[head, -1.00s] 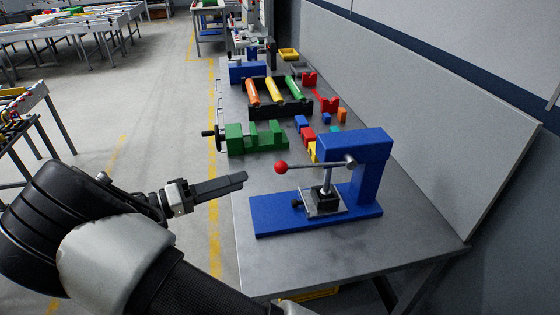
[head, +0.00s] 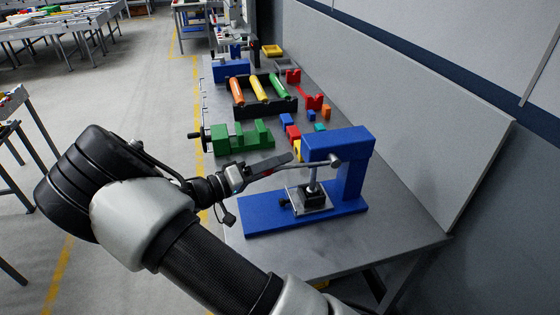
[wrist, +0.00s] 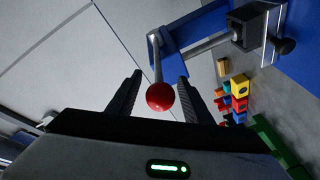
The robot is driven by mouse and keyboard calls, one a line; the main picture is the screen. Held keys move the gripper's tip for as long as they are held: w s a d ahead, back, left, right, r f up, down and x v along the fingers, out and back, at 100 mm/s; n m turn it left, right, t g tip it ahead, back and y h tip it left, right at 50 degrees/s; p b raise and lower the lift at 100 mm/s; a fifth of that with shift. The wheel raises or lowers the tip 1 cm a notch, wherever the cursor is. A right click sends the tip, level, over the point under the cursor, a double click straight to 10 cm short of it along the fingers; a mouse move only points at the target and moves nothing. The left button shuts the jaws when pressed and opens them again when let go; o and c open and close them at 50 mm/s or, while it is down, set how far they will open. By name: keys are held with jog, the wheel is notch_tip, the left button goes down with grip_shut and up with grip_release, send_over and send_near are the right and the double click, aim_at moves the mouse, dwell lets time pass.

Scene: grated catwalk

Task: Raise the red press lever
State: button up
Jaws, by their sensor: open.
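The blue press (head: 357,165) stands on the grey workbench, with its lever rod (head: 318,162) reaching left from the pivot, roughly level. The lever's red ball knob is hidden behind my gripper in the head view. In the wrist view the red knob (wrist: 160,97) sits between the two open fingers, with a gap to each side. Its rod runs away from it towards the blue press arm (wrist: 183,40). My gripper (head: 272,167) is open around the knob and also shows in the wrist view (wrist: 160,77). The fingers do not appear to touch the knob.
A green vise (head: 240,136) and a black rack (head: 268,105) with coloured cylinders stand farther back on the bench. Several small coloured blocks (head: 292,132) lie behind the press. A grey wall panel (head: 400,115) borders the right. The bench front is clear.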

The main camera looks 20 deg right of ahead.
jog(key=shift+w+d, duration=0.15)
jog(key=shift+d, duration=0.35)
jog(key=shift+c, duration=0.3)
grip_shut()
